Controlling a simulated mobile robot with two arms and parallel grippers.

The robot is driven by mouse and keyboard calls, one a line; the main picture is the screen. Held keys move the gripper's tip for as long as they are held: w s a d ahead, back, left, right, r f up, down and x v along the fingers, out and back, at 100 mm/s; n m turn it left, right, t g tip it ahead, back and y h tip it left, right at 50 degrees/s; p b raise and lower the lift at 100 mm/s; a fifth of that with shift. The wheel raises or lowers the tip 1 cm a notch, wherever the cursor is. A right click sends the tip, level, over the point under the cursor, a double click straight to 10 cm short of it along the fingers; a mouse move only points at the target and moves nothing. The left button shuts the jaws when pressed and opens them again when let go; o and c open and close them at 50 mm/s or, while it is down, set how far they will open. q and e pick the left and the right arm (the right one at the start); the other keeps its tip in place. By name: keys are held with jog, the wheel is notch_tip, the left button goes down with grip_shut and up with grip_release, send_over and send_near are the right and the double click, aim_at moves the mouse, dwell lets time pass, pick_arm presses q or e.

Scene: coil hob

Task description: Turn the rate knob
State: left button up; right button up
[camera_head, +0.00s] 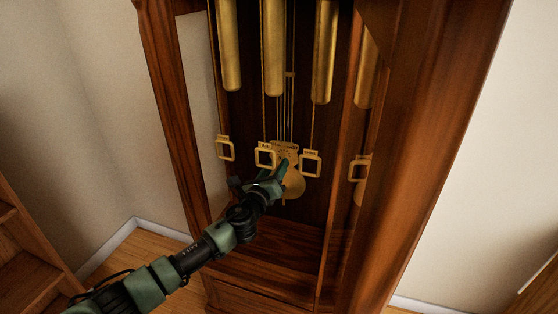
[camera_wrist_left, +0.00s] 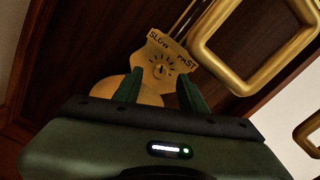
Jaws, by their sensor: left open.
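The rate knob (camera_wrist_left: 158,71) is a small dial with tick marks on a gold plate (camera_wrist_left: 168,50) lettered SLOW and FAST. The plate (camera_head: 287,148) hangs on the pendulum rod inside a tall wooden clock case, above the round gold bob (camera_head: 296,186). In the wrist view the bob (camera_wrist_left: 112,87) is partly hidden behind my left gripper. My left gripper (camera_head: 281,168) is open and empty in front of the plate. In the wrist view its green fingers (camera_wrist_left: 158,84) stand on either side of and just below the knob. I cannot tell whether they touch it. My right gripper is out of view.
Long brass weights (camera_head: 273,48) hang above, with square brass frames (camera_head: 225,149) on cords around the pendulum. One frame (camera_wrist_left: 252,45) is close on the right in the wrist view. The case's wooden posts (camera_head: 172,115) bound the opening. Open space lies above the case floor (camera_head: 275,245).

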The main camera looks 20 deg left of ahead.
pick_arm(q)
jog(key=s, duration=0.3)
jog(key=shift+s, duration=0.4)
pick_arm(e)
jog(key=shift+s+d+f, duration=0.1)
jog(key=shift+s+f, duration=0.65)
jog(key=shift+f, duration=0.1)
